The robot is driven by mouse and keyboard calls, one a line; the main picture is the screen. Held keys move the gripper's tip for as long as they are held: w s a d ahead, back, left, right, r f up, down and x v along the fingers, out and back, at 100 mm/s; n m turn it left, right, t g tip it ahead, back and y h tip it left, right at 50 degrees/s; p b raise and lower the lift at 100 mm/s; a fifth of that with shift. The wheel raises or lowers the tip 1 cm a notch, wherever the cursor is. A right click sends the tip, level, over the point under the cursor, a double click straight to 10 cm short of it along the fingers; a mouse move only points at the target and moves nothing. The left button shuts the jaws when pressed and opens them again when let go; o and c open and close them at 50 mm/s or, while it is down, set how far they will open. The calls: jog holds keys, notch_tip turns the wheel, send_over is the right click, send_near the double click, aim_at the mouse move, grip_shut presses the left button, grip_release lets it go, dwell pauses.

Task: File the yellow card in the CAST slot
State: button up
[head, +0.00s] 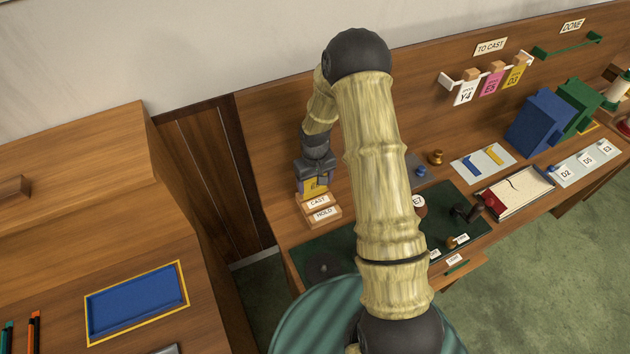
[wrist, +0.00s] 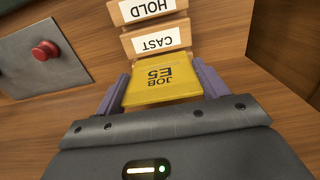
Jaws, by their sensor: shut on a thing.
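The yellow card (wrist: 160,88), marked JOB E5, lies between the two purple fingers of my gripper (wrist: 162,76). My gripper is shut on it. The card's far edge is at the wooden CAST block (wrist: 157,42) in the wrist view; I cannot tell how deep it sits in the slot. The HOLD block (wrist: 150,10) is just beyond CAST. In the head view, my gripper (head: 312,180) is over the card (head: 315,188), directly behind the CAST label (head: 318,201), with the HOLD label (head: 324,213) in front.
A metal plate with a red button (wrist: 45,50) is beside the blocks in the wrist view. A TO CAST rack (head: 487,80) with white, pink and yellow cards hangs on the back panel. My arm hides part of the desk.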

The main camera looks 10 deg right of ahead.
jog(key=shift+f+b, duration=1.1)
jog(key=shift+f, duration=0.45)
dwell(0.4)
jog(key=o, duration=1)
jog(key=shift+r+p, duration=1.95)
jog(key=shift+r, duration=1.1)
